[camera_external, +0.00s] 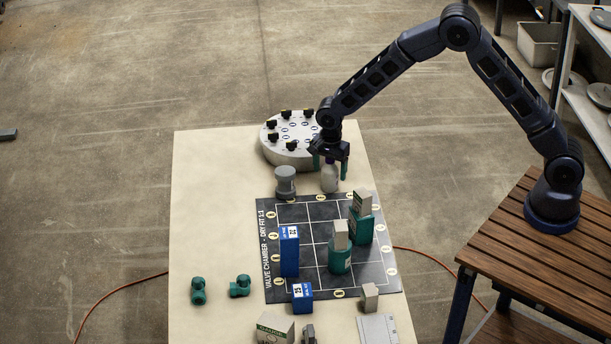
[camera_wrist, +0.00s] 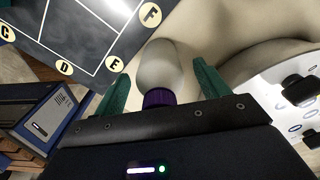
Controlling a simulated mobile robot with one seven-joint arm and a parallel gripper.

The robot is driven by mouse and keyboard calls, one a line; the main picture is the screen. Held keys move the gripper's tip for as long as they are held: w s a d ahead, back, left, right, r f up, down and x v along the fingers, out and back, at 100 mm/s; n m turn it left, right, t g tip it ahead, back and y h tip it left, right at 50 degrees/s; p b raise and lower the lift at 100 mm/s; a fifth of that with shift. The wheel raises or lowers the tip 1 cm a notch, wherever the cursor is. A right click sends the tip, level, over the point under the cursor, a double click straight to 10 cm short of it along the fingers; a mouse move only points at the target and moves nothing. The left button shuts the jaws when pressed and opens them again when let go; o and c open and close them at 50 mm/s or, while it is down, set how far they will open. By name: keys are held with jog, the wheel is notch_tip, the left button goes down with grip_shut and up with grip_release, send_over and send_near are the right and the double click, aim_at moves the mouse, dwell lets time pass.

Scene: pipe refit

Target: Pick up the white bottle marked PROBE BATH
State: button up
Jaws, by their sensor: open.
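A white bottle (camera_external: 329,180) with a dark purple cap stands on the table between the round white unit and the grid mat. In the wrist view the bottle (camera_wrist: 160,68) shows its pale body and purple collar, between my two green fingers. No lettering on it is readable. My gripper (camera_external: 330,166) is open, pointing down over the bottle, with one finger on each side of it. The wrist view shows my gripper (camera_wrist: 160,90) with gaps between the fingers and the bottle; part of the cap is hidden behind the gripper's dark edge.
A round white unit (camera_external: 288,153) with black knobs stands close behind and left. A grey jar (camera_external: 285,183) stands left of the bottle. The dark grid mat (camera_external: 312,262) in front bears blue and green blocks. Green fittings (camera_external: 240,286) lie left. The table's left side is clear.

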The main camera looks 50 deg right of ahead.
jog(key=c, duration=1.2)
